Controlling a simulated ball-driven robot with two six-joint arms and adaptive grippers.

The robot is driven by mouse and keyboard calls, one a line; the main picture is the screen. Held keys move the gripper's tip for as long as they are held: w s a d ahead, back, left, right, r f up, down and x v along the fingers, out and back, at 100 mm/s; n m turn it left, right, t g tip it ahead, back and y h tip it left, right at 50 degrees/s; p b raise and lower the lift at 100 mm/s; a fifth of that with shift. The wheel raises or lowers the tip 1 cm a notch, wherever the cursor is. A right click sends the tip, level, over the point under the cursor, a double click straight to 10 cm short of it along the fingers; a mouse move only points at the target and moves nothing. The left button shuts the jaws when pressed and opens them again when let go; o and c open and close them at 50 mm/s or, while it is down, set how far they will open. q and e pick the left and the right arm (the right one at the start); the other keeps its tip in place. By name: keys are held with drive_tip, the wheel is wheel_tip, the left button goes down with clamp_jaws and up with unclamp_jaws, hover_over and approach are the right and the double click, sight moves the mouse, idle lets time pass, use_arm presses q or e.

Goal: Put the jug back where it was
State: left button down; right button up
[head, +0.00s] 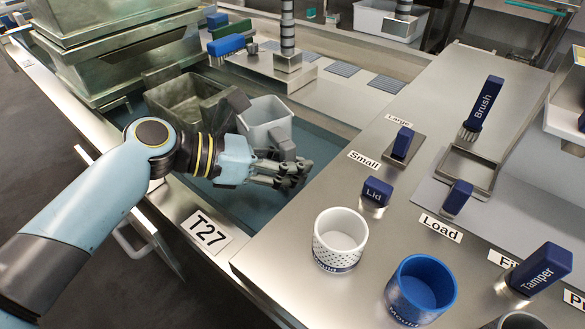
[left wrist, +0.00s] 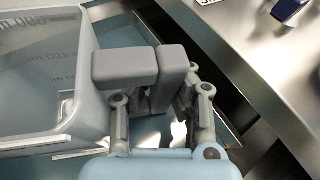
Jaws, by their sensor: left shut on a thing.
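The jug (head: 266,112) is light grey and open at the top, and it stands upright in or over the sunken blue-floored bay. My left gripper (head: 290,172) is at the jug's near side, shut on its blocky grey handle. In the left wrist view the jug (left wrist: 35,85) fills the left side, with volume marks on its wall. There the handle sits between the fingers of my left gripper (left wrist: 160,115). I cannot tell whether the jug's base touches the bay floor. My right gripper is not in view.
A darker grey container (head: 186,100) stands just left of the jug. A blue-handled brush (head: 228,46) lies behind. The steel counter to the right holds a white mould (head: 338,240), a blue mould (head: 421,288) and blue-handled tools, including Lid (head: 375,193). The T27 label (head: 207,233) marks the front edge.

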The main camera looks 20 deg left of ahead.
use_arm(q)
drive_tip(key=c, duration=1.3)
unclamp_jaws()
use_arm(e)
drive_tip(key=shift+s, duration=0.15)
use_arm(q)
drive_tip(key=shift+r, duration=0.15)
drive_tip(key=p+v, duration=0.3)
drive_tip(key=v, duration=0.9)
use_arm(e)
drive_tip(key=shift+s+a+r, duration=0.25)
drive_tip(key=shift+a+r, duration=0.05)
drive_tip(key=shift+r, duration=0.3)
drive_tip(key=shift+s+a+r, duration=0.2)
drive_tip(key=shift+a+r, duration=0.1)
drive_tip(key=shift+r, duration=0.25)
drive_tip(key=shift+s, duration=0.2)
